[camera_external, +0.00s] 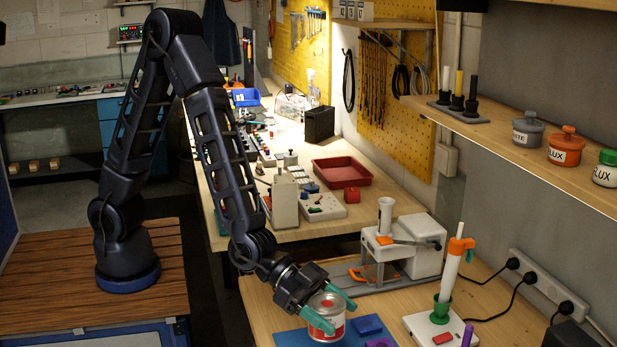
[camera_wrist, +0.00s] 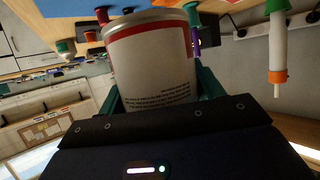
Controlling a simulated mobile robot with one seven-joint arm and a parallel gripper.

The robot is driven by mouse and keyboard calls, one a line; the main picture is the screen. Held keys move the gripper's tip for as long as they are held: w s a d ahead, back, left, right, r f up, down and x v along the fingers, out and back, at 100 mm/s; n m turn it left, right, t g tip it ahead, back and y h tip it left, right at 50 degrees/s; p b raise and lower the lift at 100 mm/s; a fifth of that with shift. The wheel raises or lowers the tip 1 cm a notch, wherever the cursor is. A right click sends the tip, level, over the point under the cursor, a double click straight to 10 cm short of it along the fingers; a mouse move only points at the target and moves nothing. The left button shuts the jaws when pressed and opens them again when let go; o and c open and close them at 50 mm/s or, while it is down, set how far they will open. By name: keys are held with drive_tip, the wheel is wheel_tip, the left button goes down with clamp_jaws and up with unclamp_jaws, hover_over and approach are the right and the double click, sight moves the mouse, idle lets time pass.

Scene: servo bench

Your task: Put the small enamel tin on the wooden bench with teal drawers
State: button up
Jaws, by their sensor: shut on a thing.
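The small enamel tin (camera_external: 326,308), white with red bands and a metal rim, is between the teal fingers of my gripper (camera_external: 331,311). My gripper is shut on it, over the blue mat (camera_external: 294,339) on the near wooden bench. I cannot tell whether the tin touches the mat. In the wrist view the tin (camera_wrist: 152,72) fills the middle, its print upside down, with a teal finger at each side. A bench with teal drawer fronts (camera_external: 109,122) stands at the back left; its top (camera_external: 62,97) holds small items.
Near the tin are a blue block (camera_external: 367,325), a white dispenser with an orange clamp (camera_external: 455,262) and a grey-white machine (camera_external: 415,245). A red tray (camera_external: 342,171) sits on the middle bench. A shelf (camera_external: 540,150) with pots overhangs at right. Dark floor separates the benches.

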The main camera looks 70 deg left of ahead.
drive_tip(key=shift+f, duration=4.05)
drive_tip(key=shift+f, duration=0.45)
drive_tip(key=o, duration=1.4)
drive_tip(key=shift+c, duration=0.2)
drive_tip(key=shift+a, duration=0.1)
drive_tip(key=v, duration=1)
drive_tip(key=shift+s+a+r, duration=0.1)
drive_tip(key=shift+s+a, duration=0.1)
drive_tip(key=shift+s, duration=0.1)
